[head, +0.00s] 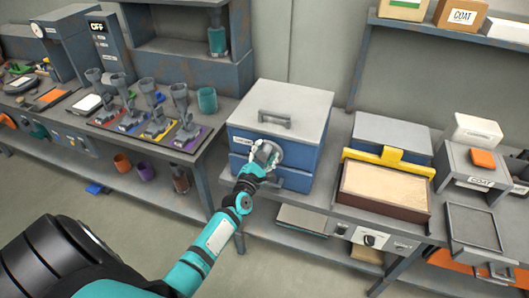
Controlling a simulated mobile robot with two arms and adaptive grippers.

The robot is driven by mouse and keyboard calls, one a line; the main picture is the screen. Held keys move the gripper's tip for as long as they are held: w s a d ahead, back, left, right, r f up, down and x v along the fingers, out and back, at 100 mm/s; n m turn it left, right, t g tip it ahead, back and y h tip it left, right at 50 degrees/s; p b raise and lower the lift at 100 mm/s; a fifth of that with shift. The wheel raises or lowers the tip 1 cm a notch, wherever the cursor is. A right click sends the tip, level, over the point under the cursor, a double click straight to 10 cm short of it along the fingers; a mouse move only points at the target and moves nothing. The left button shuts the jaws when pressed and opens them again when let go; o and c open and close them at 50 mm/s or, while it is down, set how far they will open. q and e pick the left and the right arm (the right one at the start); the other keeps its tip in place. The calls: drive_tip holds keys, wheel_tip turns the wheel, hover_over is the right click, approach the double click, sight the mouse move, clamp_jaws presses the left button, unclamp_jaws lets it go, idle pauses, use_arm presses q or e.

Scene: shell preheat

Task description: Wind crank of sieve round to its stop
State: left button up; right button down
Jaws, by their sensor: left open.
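A blue box (318,150) with a grey lid and top handle stands on the bench in the middle. On its front is a round grey part (270,153); I cannot tell if this is the crank of the sieve. My left gripper (262,160) is open at this round part and hides some of it. I cannot tell whether the fingers touch it. A sand-filled tray (428,205) under a yellow bar (393,157) stands to the right; no crank is clear on it. My right gripper is out of view.
Left on the bench are several grey cup-like pieces on coloured mats and a teal cup (207,101). Right are a grey unit labelled COAT (450,172) and an orange block (482,158). Below the sand tray is a panel with a knob (370,240). The floor (145,222) before the left bench is largely clear.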

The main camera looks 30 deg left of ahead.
use_arm(q)
clamp_jaws()
idle(0.3)
drive_tip(key=shift+d, duration=0.1)
